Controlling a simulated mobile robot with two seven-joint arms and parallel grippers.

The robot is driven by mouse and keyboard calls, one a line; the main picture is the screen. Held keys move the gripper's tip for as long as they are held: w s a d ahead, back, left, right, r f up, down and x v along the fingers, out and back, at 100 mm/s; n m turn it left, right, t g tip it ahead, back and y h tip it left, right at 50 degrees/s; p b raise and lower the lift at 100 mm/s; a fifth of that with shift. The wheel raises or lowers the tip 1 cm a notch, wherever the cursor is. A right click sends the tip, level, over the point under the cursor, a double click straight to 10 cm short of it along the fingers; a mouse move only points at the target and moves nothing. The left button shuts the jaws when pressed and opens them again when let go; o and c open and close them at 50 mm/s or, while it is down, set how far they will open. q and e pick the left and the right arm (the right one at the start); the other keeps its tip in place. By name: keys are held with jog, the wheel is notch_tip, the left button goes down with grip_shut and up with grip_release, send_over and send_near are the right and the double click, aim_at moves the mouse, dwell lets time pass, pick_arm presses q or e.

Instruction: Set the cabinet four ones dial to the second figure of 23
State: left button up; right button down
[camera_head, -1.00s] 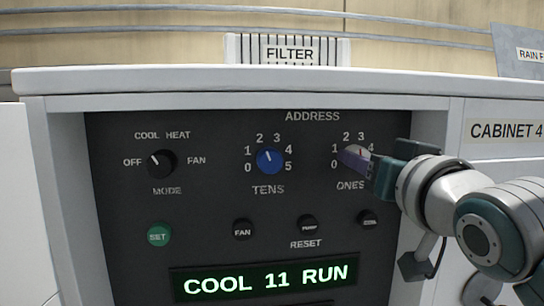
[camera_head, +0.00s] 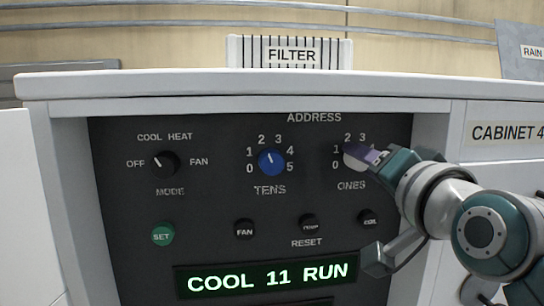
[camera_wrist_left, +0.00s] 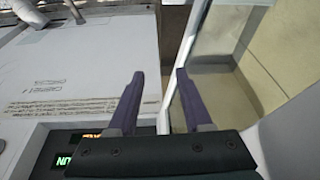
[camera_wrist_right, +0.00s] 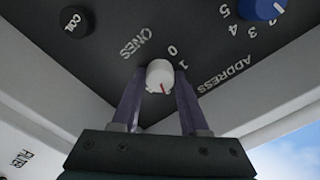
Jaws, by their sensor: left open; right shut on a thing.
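The ones dial (camera_head: 353,161) is a pale round knob at the panel's upper right, partly covered by my right gripper (camera_head: 368,152). In the right wrist view the white dial (camera_wrist_right: 159,74) sits between my two purple fingers, which are shut on it. Its red mark points down and slightly right there, away from the 0 and 1. The figures beyond 1 are hidden in that view, so I cannot tell the exact figure. My left gripper (camera_wrist_left: 158,78) is open and empty in the left wrist view, out of the head view.
The blue tens dial (camera_head: 271,161) is left of the ones dial, its mark near 2. The mode dial (camera_head: 163,164) and green SET button (camera_head: 163,236) are farther left. The display (camera_head: 267,277) reads COOL 11 RUN. The cabinet top overhangs the recessed panel.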

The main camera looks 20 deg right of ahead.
dwell(0.4)
jog(key=shift+c, duration=2.1)
grip_release()
jog(key=shift+s, duration=0.15)
jog(key=p+v, duration=0.3)
jog(key=v, duration=0.6)
jog(key=shift+s, duration=0.35)
jog(key=shift+a, duration=0.1)
